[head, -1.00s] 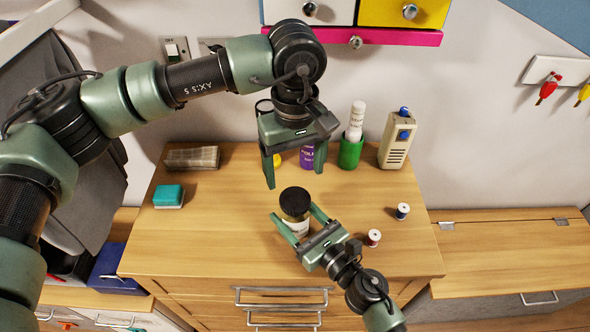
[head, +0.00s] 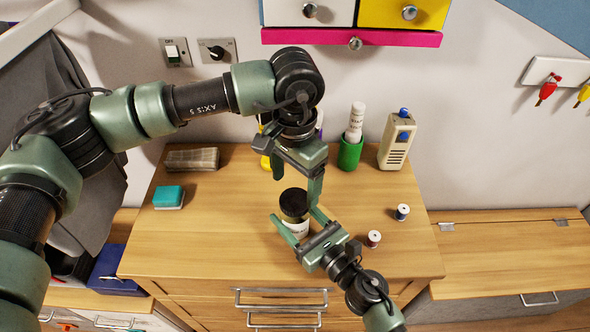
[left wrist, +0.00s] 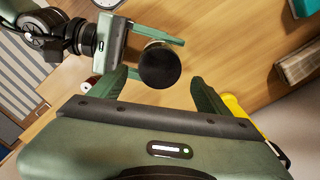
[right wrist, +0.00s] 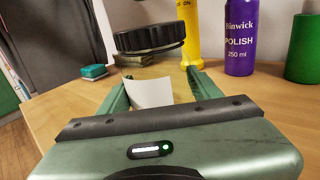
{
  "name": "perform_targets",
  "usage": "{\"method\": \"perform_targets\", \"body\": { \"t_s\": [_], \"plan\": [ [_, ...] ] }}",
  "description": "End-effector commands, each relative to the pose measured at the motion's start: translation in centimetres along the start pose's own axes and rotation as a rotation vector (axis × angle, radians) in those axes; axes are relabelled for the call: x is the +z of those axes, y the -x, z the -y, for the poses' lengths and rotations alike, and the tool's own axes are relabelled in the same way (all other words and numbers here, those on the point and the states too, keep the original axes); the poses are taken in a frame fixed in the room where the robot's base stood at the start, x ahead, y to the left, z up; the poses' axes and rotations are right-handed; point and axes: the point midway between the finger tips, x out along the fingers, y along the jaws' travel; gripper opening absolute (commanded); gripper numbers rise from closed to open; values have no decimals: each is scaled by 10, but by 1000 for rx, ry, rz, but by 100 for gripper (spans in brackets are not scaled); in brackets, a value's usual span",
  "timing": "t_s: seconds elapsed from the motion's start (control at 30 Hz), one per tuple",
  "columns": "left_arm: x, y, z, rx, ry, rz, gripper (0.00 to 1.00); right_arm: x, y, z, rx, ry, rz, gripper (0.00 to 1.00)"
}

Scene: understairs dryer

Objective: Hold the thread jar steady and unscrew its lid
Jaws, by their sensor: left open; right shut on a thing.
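The thread jar (head: 297,227) stands upright on the wooden dresser top, with a dark round lid (head: 294,203) on it and a pale label. My right gripper (head: 295,213) is shut on the jar body from the front right, one finger on each side below the lid. The right wrist view shows the label (right wrist: 150,91) between its fingers and the lid (right wrist: 148,38) above. My left gripper (head: 296,187) is open, pointing down just above and behind the lid. In the left wrist view the lid (left wrist: 160,66) lies just beyond its fingertips, apart from them.
Two thread spools (head: 402,212) lie to the right. A teal sponge (head: 168,196) is at left. The front left top is clear.

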Motion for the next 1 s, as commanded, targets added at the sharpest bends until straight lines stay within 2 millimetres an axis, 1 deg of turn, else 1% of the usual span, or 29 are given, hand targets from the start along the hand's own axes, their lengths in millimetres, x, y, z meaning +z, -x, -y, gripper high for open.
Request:
{"method": "perform_targets", "body": {
  "t_s": [0.03, 0.1, 0.2, 0.3, 0.43, 0.63, 0.67, 0.7, 0.77, 0.8, 0.9, 1.0],
  "plan": [
    [1, -9, 0, 2, 1, 3, 77, 1, 0, 0, 0, 0, 2, 0],
    [1, -19, 0, 2, 1, 2, 77, 1, 0, 0, 0, 0, 2, 0],
    [0, -31, 0, 1, 2, 2, 77, 1, 0, 0, 0, 0, 2, 0],
    [0, -39, 0, 1, 2, 0, 77, 1, 0, 0, 0, 0, 2, 0],
    [0, -43, 0, 0, 2, 0, 77, 1, 0, 0, 0, 0, 2, 0],
    [0, -43, 0, 0, 2, -1, 77, 1, 0, 0, 0, 0, 2, 0],
    [0, -43, 0, 0, 2, -1, 74, 1, 0, 0, 0, 0, 2, 0],
    [0, -43, 0, 0, 2, -1, 63, 1, 0, 0, 0, 0, 2, 0],
    [0, -43, 0, 0, 2, 0, 47, 1, 0, 0, 0, 0, 2, 0],
    [0, -43, 0, 0, 2, 0, 36, 1, 0, 0, 0, 0, 2, 0],
    [0, -43, 0, 0, 3, 0, 10, 1, 0, 0, 0, 0, 2, 0],
    [0, -43, 0, 0, 12, 0, 10, 1, 0, 0, 0, 0, 2, 0]
  ]
}}
